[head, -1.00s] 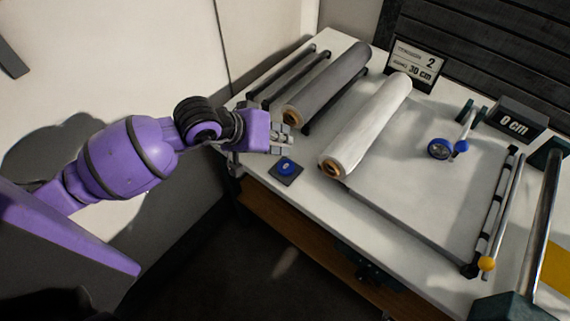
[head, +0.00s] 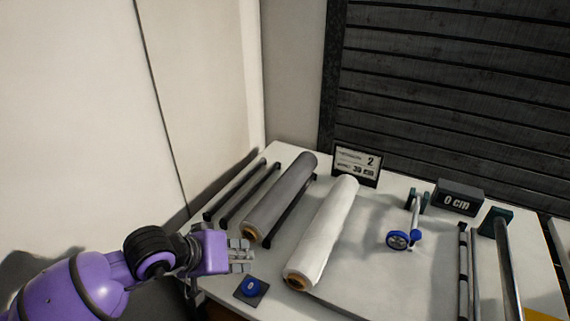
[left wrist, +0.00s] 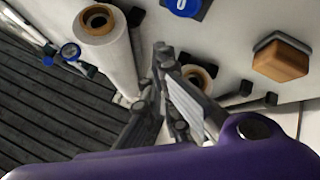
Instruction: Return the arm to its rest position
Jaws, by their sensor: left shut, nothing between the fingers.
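My left gripper (head: 240,256) is at the left front edge of the white table, on the end of my purple arm. Its fingers are together and hold nothing. It is beside the blue button (head: 249,287) on its dark square base, a little above and left of it in the head view. In the left wrist view the fingers (left wrist: 165,75) show between the white roll (left wrist: 105,50) and the end of the grey roll (left wrist: 200,75). My right gripper is not in view.
The grey roll (head: 281,197) and white roll (head: 325,232) lie on the table (head: 380,285). A blue-wheeled tool (head: 398,240), a "0 cm" display (head: 459,197) and a sign (head: 357,164) stand farther right. A wooden-topped block (left wrist: 281,58) shows in the left wrist view.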

